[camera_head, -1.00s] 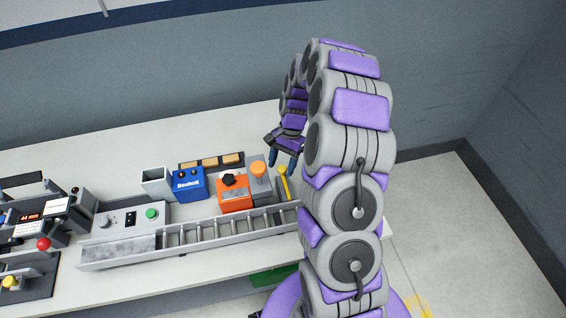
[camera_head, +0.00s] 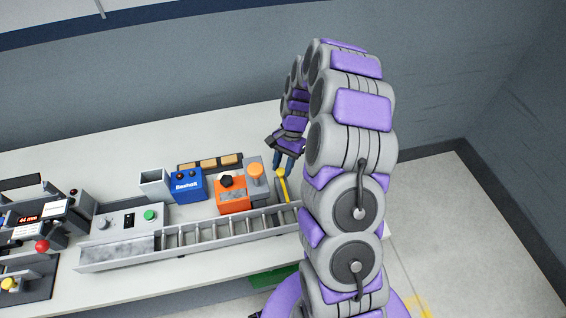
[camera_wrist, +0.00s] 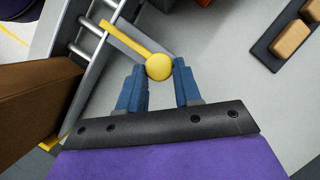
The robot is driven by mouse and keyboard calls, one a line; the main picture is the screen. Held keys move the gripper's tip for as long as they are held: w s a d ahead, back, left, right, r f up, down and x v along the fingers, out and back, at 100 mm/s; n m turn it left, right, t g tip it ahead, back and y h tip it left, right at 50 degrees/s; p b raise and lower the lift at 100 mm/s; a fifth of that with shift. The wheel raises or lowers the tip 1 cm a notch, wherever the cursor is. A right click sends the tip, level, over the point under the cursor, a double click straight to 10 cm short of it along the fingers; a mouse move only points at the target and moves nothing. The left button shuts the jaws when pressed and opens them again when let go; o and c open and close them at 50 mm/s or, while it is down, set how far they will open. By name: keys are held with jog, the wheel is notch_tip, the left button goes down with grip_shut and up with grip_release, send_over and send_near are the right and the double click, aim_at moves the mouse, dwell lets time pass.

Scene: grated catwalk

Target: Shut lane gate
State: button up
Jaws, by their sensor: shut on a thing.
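The lane gate shows as a yellow bar (camera_wrist: 125,40) with a round yellow knob (camera_wrist: 159,67) at its end in the wrist view. In the head view the yellow gate (camera_head: 283,186) stands at the right end of the roller lane (camera_head: 190,238), partly hidden by my gripper. My gripper (camera_wrist: 160,72) is shut on the knob, with one blue finger on each side of it. In the head view my gripper (camera_head: 283,160) is above the back edge of the lane. The bar runs from the knob toward the lane's rollers (camera_wrist: 93,26).
Left of the gate stand a grey box with an orange knob (camera_head: 256,175), an orange box (camera_head: 232,196) and a blue box (camera_head: 188,186). A tray of tan blocks (camera_head: 211,162) lies behind them. A control box with a green button (camera_head: 150,215) is farther left.

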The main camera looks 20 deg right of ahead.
aim_at(287, 192)
jog(key=s, duration=0.2)
jog(key=s+a+p, duration=0.1)
jog(key=s, duration=0.3)
jog(key=shift+s+a+r+p, duration=0.1)
jog(key=shift+s+a+p, duration=0.15)
jog(key=shift+p, duration=0.05)
jog(key=shift+s+a, duration=0.1)
jog(key=o, duration=1)
jog(key=shift+s+a, duration=0.15)
jog(key=shift+a, duration=0.05)
jog(key=shift+o, duration=0.2)
jog(key=shift+d, duration=0.1)
jog(key=shift+d, duration=0.15)
jog(key=p+v, duration=0.2)
jog(key=v, duration=1.5)
